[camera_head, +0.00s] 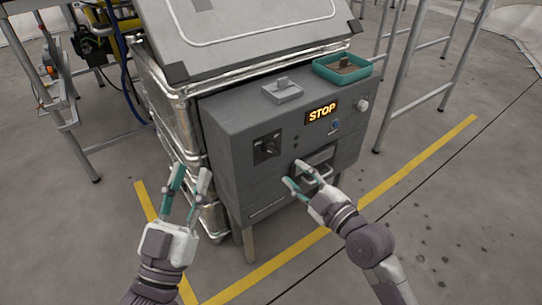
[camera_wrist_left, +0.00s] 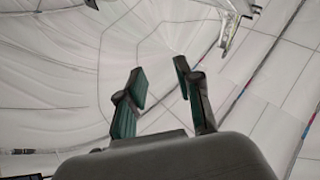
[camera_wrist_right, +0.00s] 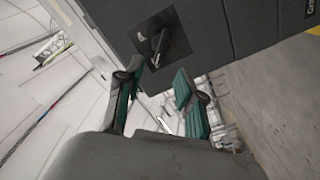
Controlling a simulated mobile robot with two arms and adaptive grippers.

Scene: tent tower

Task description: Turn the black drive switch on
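The black drive switch (camera_head: 267,146) is a dark square plate with a knob on the left part of the grey cabinet's front (camera_head: 225,150). It also shows in the right wrist view (camera_wrist_right: 162,40), above and beyond the fingers. My right gripper (camera_head: 293,174) is open and empty in front of the cabinet, below and to the right of the switch. Its fingers also show in the right wrist view (camera_wrist_right: 155,92). My left gripper (camera_head: 189,178) is open and empty, left of the cabinet and pointing upward. The left wrist view shows its two fingers apart (camera_wrist_left: 160,85).
A lit STOP sign (camera_head: 321,113), a blue button (camera_head: 336,125) and a recessed slot (camera_head: 316,160) are on the cabinet front. A teal tray (camera_head: 342,68) and a small grey tray (camera_head: 282,91) sit on top. Metal frames stand left and right (camera_head: 401,85). Yellow lines mark the floor.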

